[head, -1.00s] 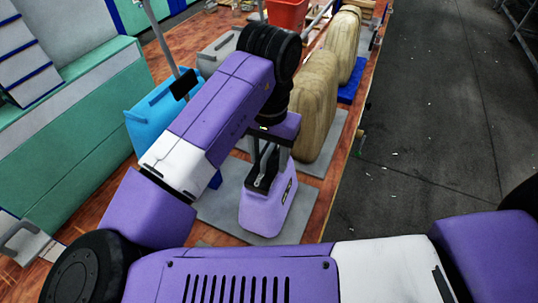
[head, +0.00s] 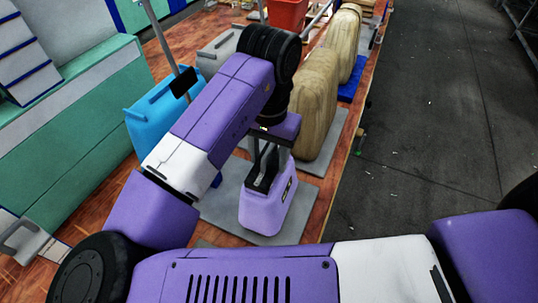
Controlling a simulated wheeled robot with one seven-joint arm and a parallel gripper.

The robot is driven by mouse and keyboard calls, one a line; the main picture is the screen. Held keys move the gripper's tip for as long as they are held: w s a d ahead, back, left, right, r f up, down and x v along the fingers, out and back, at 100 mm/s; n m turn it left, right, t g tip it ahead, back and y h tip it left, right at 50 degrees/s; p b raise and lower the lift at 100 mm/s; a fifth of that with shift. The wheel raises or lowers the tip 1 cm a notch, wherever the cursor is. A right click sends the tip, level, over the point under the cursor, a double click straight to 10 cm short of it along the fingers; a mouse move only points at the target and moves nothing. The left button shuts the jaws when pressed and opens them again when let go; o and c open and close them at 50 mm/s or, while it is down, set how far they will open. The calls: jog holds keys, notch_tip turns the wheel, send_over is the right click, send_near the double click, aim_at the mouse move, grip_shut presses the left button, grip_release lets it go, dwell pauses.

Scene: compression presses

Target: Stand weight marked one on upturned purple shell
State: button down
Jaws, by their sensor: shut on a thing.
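The light purple shell (head: 264,212) stands on a grey plate (head: 222,205) on the wooden bench, narrower at the top, with a small dark mark or slot on its right side. My gripper (head: 267,182) points down right over its top. Its fingers are shut on a dark piece (head: 262,184), which appears to be the weight. This piece is at the shell's top; I cannot tell whether it rests there or hangs just above. No number on it can be read. My arm hides part of the view behind.
A blue container (head: 160,115) stands to the left on the bench. Tan bag-like shapes (head: 314,95) stand close behind on the right, with a red bin (head: 287,14) farther back. The bench's right edge drops to a dark floor (head: 430,120).

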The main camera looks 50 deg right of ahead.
jog(key=shift+f, duration=0.35)
dwell(0.3)
jog(key=c, duration=0.6)
grip_release()
jog(key=shift+o, duration=0.2)
notch_tip(320, 180, up, 8)
jog(key=shift+f, duration=0.1)
